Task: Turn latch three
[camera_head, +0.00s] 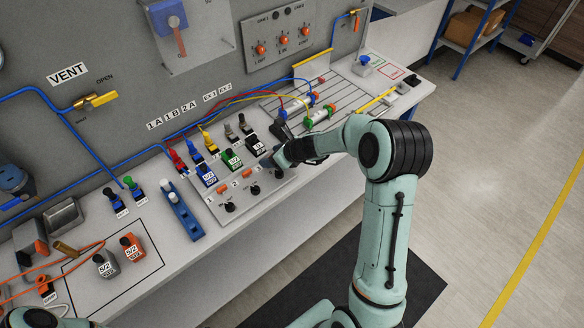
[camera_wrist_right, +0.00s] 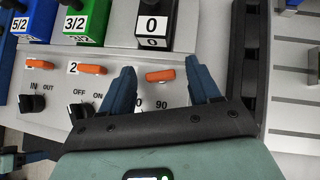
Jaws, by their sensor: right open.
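A pale latch panel (camera_head: 240,200) sits at the front edge of the bench, with a row of orange tabs above black rotary knobs. In the right wrist view, the third orange tab (camera_wrist_right: 159,76) lies nearly level between my right gripper's (camera_wrist_right: 163,85) open blue fingers. The left finger covers where its number label would be. The printed "90" shows below the tab; the knob of this third position is hidden behind the gripper body. In the head view my right gripper (camera_head: 275,163) is over the panel's right end. My left gripper is not in view.
Second tab (camera_wrist_right: 91,69) and second knob (camera_wrist_right: 85,106) are left of the fingers. Valve blocks stand behind the panel: blue (camera_head: 205,176), green (camera_head: 231,160) and one marked 0 (camera_wrist_right: 153,25). Hoses and cylinders (camera_head: 318,116) lie to the right.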

